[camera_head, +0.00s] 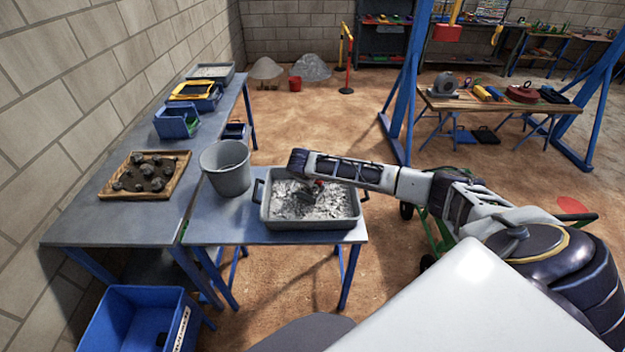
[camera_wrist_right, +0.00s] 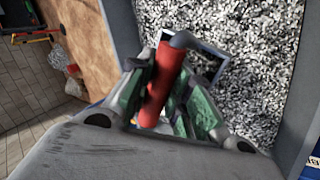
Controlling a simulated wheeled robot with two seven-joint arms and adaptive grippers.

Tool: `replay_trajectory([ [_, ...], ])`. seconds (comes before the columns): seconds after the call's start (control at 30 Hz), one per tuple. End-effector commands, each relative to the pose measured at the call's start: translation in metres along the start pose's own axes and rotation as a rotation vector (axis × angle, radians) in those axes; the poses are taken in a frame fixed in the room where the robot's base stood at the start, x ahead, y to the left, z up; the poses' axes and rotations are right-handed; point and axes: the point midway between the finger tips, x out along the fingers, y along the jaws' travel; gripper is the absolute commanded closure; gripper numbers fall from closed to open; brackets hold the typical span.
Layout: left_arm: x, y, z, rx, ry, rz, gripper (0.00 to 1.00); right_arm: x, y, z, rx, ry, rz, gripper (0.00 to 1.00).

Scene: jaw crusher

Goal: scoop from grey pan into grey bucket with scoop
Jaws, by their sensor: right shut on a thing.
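The grey pan (camera_head: 310,222) stands on the blue table and holds loose grey-white crushed material (camera_head: 290,204). My right gripper (camera_head: 315,184) is over the pan, reaching in from the right. It is shut on the red handle of the scoop (camera_wrist_right: 165,75). In the right wrist view the scoop's dark metal end (camera_wrist_right: 205,55) lies against the granular material; how deep it sits I cannot tell. The grey bucket (camera_head: 228,172) stands upright just left of the pan, and I cannot see its contents. My left gripper is not in view.
A wooden tray with dark rocks (camera_head: 180,188) lies on the long table left of the bucket. Blue and yellow bins (camera_head: 178,120) stand farther back. A blue crate (camera_head: 135,318) is at the lower left. A blue frame post (camera_head: 395,130) rises behind my right arm.

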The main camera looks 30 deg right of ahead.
Motion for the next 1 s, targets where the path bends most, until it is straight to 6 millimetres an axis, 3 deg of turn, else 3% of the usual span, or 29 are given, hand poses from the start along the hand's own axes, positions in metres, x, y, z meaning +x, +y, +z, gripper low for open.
replay_trajectory([
  [0.1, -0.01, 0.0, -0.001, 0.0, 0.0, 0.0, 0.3, -0.008, 0.006, -0.001, 0.0, 0.0, 0.001, 1.0],
  [1.0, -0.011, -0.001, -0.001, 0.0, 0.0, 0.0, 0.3, -0.045, 0.031, 0.004, -0.008, -0.014, 0.002, 1.0],
])
